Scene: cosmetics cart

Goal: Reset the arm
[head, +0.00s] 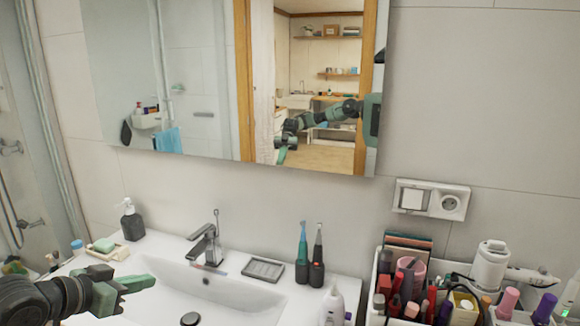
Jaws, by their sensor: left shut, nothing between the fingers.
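My left gripper (138,284) comes in from the lower left, dark with green fingers. Its fingers are together with nothing between them. It hangs over the left part of the white sink (255,298), apart from the faucet (207,245). My right gripper does not show directly. A green and black arm also shows as a reflection in the mirror (205,80).
A soap dispenser (132,221) and a soap dish (112,252) stand left of the faucet. Two electric toothbrushes (317,262) and a grey tray (263,269) are right of it. A crowded cosmetics cart (490,316) fills the lower right.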

